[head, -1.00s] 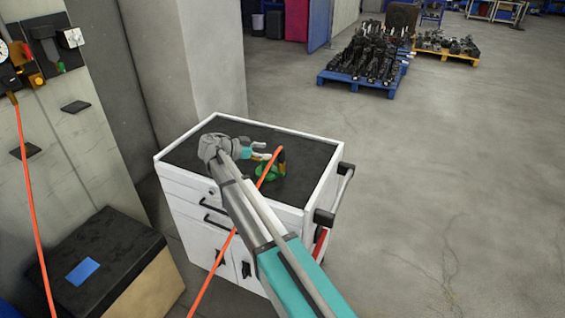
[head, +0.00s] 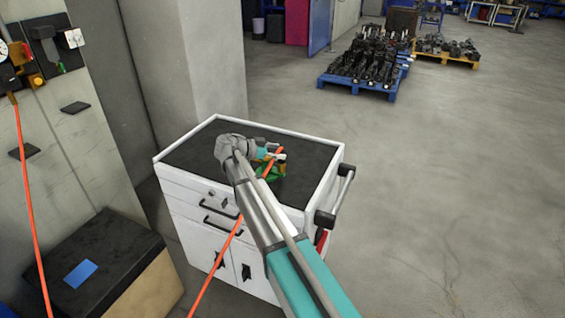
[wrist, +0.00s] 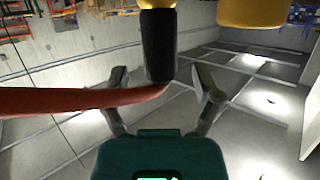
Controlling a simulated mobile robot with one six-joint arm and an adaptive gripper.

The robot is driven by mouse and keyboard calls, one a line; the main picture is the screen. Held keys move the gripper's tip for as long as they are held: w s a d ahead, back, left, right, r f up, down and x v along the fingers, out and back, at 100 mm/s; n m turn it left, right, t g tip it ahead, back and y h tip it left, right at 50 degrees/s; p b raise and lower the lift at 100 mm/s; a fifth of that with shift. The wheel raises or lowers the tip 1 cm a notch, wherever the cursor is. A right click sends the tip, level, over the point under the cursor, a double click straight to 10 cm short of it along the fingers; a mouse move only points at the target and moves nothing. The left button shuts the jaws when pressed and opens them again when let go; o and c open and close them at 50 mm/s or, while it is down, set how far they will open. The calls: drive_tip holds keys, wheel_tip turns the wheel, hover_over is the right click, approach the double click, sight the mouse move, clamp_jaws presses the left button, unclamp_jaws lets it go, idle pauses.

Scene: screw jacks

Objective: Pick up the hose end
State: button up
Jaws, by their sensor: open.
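The hose end is a black sleeve with a yellow tip (wrist: 158,45), seen close up in the wrist view. The orange-red hose (wrist: 70,101) runs off from it to the left. In the head view the hose (head: 240,222) rises over the front of the white cart to a green holder (head: 279,172) on its top. My gripper (wrist: 162,74) is open, its two dark fingers to the left and right of the sleeve, with gaps showing. In the head view my gripper (head: 273,156) is at the holder and hides much of the hose end.
The white drawer cart (head: 180,190) has a dark top with a raised rim, and a handle (head: 336,196) on its right side. A dark-topped box (head: 115,250) stands at lower left by the wall. Loaded pallets (head: 360,88) stand behind. Open floor lies to the right.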

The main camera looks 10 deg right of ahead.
drive_tip(key=shift+d+f, duration=0.25)
drive_tip(key=shift+d, duration=0.35)
drive_tip(key=shift+c, duration=0.2)
clamp_jaws()
